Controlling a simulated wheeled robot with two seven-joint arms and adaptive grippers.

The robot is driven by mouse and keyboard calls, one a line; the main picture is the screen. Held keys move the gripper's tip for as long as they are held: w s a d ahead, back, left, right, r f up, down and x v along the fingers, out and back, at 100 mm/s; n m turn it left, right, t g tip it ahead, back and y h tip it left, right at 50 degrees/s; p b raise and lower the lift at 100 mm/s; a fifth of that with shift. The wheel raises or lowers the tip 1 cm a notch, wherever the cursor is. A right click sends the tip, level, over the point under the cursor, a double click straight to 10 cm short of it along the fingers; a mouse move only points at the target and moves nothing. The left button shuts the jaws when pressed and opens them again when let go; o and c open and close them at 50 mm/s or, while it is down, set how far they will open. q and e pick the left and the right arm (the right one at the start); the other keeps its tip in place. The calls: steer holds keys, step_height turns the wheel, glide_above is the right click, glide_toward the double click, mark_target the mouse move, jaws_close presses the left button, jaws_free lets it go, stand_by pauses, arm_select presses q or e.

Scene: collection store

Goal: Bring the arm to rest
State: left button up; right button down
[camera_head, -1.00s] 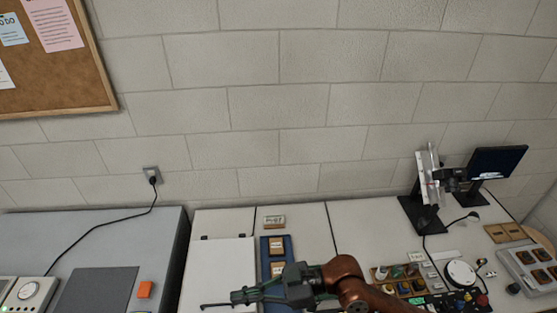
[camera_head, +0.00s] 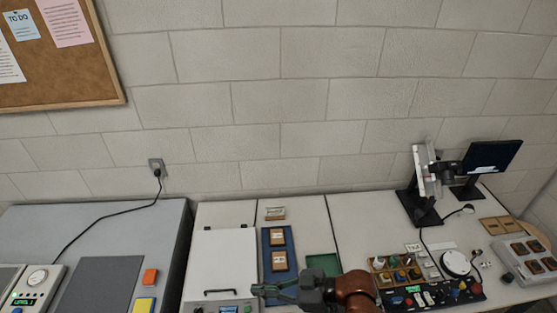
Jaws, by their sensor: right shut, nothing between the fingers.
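My right gripper (camera_head: 268,290) shows at the bottom centre, its fingers pointing left. It is shut and empty, with its dark body and my copper-coloured arm to the right. It is in front of the blue tray (camera_head: 266,244) and over the near edge of the white lidded box (camera_head: 222,262). My left gripper is not in view.
The blue tray holds small brown pieces (camera_head: 278,260). A green tray (camera_head: 323,264) lies beside it. A parts box (camera_head: 395,270), a dark control panel (camera_head: 432,294), a stand (camera_head: 424,187) and a monitor (camera_head: 491,156) fill the right. A grey surface (camera_head: 105,225) lies left.

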steer(key=w+d+f+m+t+h, duration=0.2)
steer(key=d+f+m+t+h, duration=0.45)
steer(key=d+f, duration=1.1)
steer(key=s+d+f+m+g+h, duration=0.2)
steer(key=s+d+f+m+h, duration=0.2)
steer(key=s+d, duration=0.6)
steer(key=s+d+f+m+g+h, duration=0.3)
steer(key=s+d+f+m+h, duration=0.3)
steer(key=d, duration=0.6)
steer(key=s+f+n+g+y+b, duration=0.15)
steer(key=f+b, duration=0.25)
steer(key=f, duration=1.5)
steer(key=s+f+b, duration=0.3)
steer(key=f, duration=1.5)
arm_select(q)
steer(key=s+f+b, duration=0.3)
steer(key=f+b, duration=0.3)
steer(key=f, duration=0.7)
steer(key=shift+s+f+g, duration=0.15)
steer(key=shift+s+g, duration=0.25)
arm_select(e)
steer(key=s+f+g, duration=0.1)
steer(key=s+f, duration=2)
steer(key=f, duration=0.1)
steer(key=shift+s+a+f+n+g+y, duration=0.2)
steer(key=shift+a+f+n+g+y, duration=0.1)
steer(key=shift+a+n+g, duration=0.1)
